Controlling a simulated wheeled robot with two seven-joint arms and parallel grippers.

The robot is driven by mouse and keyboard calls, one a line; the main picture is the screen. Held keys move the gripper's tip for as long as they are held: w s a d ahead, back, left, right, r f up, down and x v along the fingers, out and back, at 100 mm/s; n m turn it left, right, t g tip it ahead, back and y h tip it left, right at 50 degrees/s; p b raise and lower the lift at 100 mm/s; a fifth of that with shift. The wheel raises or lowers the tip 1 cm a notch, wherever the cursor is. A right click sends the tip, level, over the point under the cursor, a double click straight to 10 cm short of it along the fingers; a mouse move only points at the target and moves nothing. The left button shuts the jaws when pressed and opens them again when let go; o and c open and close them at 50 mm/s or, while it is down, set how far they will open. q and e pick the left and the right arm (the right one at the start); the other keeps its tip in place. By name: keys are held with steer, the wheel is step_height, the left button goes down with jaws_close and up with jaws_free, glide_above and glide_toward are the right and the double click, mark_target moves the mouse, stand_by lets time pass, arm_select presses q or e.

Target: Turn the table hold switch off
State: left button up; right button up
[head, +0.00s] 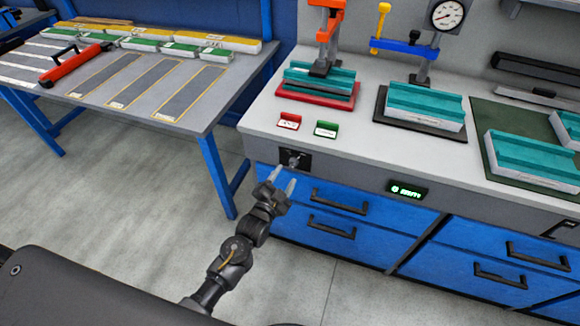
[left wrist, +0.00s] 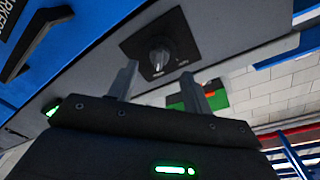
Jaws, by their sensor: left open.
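The table hold switch is a dark rotary knob (head: 294,161) on a black plate at the left end of the workbench's grey front face. In the left wrist view the knob (left wrist: 160,56) sits between and beyond my fingertips, with a pale mark on it; the lettering on its plate is too small to read. My left gripper (head: 284,178) is open and empty, just in front of and below the knob. In the left wrist view its two fingers (left wrist: 160,88) are spread apart, with no visible contact with the knob. My right gripper is not in view.
A green-lit display (head: 407,190) is right of the switch, above blue drawers with black handles (head: 331,226). A side table (head: 190,113) stands left; open floor lies between.

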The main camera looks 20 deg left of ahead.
mark_target(291, 167)
arm_select(q)
steer(key=w, duration=0.5)
steer(key=shift+d, duration=0.4)
steer(key=c, duration=0.9)
steer(key=shift+a, duration=0.15)
steer(key=shift+c, duration=0.4)
